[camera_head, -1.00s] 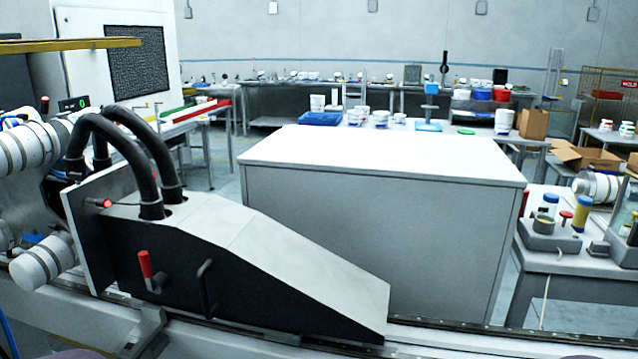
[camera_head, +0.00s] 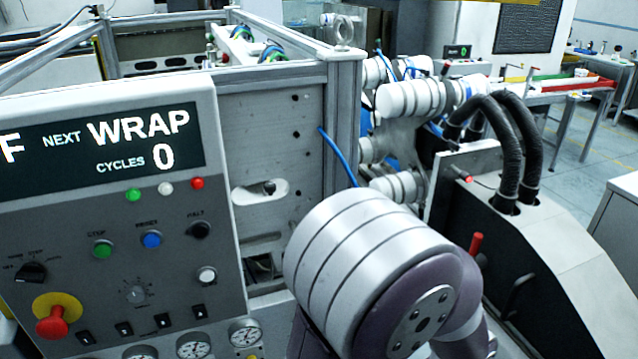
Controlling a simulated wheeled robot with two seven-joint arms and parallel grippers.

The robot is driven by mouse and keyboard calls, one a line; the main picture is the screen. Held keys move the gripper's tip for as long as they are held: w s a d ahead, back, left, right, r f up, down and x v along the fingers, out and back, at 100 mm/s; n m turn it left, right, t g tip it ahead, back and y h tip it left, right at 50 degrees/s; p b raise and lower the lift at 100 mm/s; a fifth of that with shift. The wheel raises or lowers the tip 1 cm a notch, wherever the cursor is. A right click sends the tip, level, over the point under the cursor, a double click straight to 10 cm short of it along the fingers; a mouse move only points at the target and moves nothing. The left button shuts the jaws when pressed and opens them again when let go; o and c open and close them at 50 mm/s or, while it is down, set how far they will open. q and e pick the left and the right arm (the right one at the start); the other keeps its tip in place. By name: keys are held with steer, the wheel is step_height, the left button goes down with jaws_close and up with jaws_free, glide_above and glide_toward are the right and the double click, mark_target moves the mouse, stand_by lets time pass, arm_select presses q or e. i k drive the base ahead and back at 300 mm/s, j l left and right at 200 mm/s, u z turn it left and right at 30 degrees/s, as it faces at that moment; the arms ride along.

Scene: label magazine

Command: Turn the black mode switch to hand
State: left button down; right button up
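The black mode switch (camera_head: 31,272) is a rotary knob on the grey control panel (camera_head: 110,220), at the far left of the head view. Small position labels are printed around it, too small to read surely. I cannot tell which position its pointer marks. A dark display (camera_head: 100,142) above reads "NEXT WRAP" and "CYCLES 0", with an "F" cut off at the left edge. Neither gripper is in view. A white and purple link of one of my arms rises at the bottom middle, right of the panel and apart from the switch.
A red emergency stop (camera_head: 54,322) on a yellow base sits just below the switch. Green (camera_head: 102,249) and blue (camera_head: 151,240) buttons and a black knob (camera_head: 199,230) lie to its right. Gauges (camera_head: 194,346) line the bottom. A dark sloped machine housing (camera_head: 500,235) stands right.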

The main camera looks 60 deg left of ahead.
mark_target(32, 272)
steer(key=u, duration=3.2)
